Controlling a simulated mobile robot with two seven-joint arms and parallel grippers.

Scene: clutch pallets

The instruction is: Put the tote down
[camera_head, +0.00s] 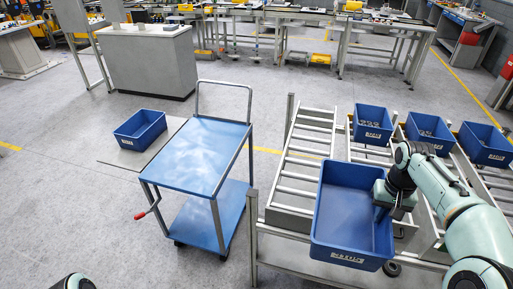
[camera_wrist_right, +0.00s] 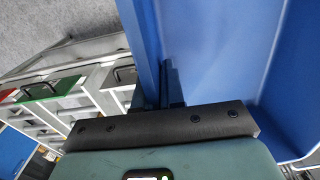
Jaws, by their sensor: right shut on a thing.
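A large empty blue tote (camera_head: 342,222) sits over the front end of the roller rack (camera_head: 290,215), upright. My right gripper (camera_head: 381,212) is shut on the tote's right wall. In the right wrist view the fingers (camera_wrist_right: 170,88) close around the tote wall (camera_wrist_right: 148,40), with the blue inside (camera_wrist_right: 220,50) to the right. The tote hides the rollers under it, so I cannot tell whether it touches them. My left gripper is not in view; only a small piece of my left arm shows at the bottom left.
A blue two-shelf cart (camera_head: 200,155) with a clear top stands left of the rack. Blue totes with small parts (camera_head: 372,138) (camera_head: 430,145) (camera_head: 486,158) stand on the rack lanes. Floor left of the cart is free.

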